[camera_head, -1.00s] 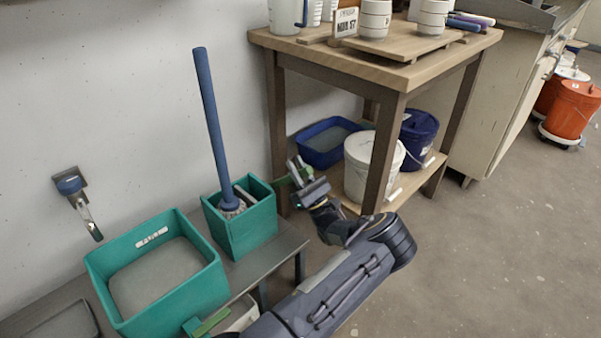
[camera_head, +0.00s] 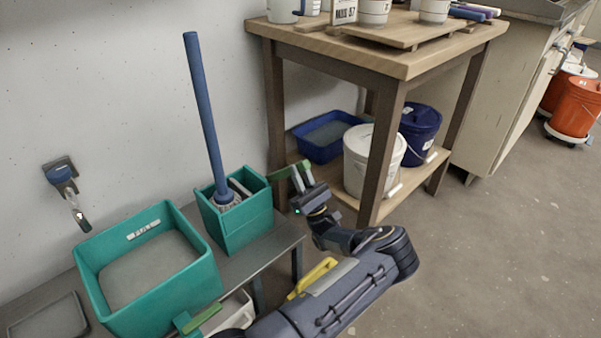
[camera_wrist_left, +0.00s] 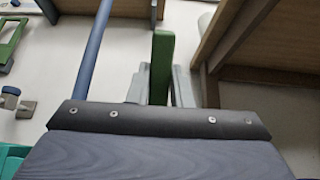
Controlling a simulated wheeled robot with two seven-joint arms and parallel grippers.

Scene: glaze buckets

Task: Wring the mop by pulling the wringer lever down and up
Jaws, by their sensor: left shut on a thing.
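The teal wringer bucket (camera_head: 245,222) stands on a low dark bench. The mop's blue handle (camera_head: 205,110) rises from it, leaning slightly left, with the pale mop head (camera_head: 228,203) down inside. The green wringer lever (camera_head: 281,174) is to the right of the bucket. My left gripper (camera_head: 300,180) is shut on the lever, beside the table leg. In the left wrist view the lever (camera_wrist_left: 161,65) stands upright between the fingers, with the mop handle (camera_wrist_left: 92,50) to its left. Where the lever joins the wringer is unclear. My right gripper is not in view.
A teal tub (camera_head: 205,285) of grey liquid stands left on the bench (camera_head: 265,257). The wooden table (camera_head: 400,60) is close behind the gripper, with white (camera_head: 365,165) and dark blue (camera_head: 420,130) buckets on its lower shelf. A yellow object (camera_head: 315,275) shows beside my arm.

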